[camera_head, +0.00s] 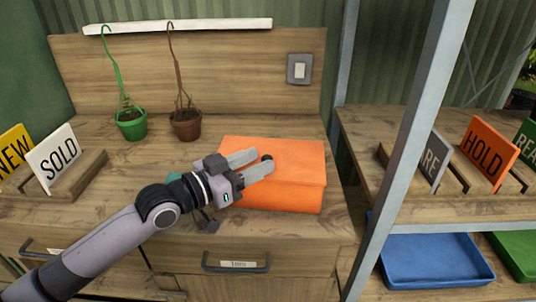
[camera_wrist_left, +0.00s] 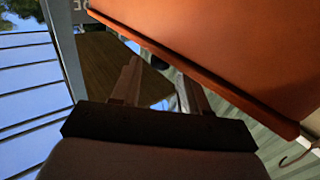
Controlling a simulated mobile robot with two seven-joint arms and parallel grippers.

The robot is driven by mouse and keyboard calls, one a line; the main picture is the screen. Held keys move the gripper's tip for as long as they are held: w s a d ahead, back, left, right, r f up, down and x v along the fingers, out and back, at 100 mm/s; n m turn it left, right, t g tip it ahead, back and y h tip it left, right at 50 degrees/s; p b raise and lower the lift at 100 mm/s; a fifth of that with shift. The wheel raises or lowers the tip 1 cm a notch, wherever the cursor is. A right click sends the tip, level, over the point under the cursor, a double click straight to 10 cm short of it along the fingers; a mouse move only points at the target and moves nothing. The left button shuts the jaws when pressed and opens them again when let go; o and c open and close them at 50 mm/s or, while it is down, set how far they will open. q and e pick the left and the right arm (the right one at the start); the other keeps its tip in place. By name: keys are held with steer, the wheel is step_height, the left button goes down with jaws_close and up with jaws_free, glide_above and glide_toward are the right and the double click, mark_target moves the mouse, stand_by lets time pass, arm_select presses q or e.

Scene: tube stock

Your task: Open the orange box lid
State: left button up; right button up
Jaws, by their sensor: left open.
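The orange box (camera_head: 300,195) stands on the wooden bench with its orange lid (camera_head: 300,160) looking closed. A small dark round knob (camera_head: 267,156) shows on the lid, right by my fingertips. My left gripper (camera_head: 264,159) reaches in from the left over the box's left part, its two grey fingers apart around or just beside the knob; I cannot tell if they touch it. In the left wrist view the open fingers (camera_wrist_left: 160,70) show close to a broad orange surface of the box (camera_wrist_left: 220,50). The fingers hide part of the lid. My right gripper is out of view.
A green pot (camera_head: 131,126) and a brown pot (camera_head: 186,126) with tall hooks stand behind. A SOLD sign (camera_head: 54,157) stands left. A grey metal post (camera_head: 405,150) rises right of the box, before a shelf with signs and a blue tray (camera_head: 435,262).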

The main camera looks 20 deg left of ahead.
mark_target(266, 156)
arm_select(q)
steer(key=shift+x, duration=1.7)
jaws_close()
steer(key=shift+a+r, duration=0.1)
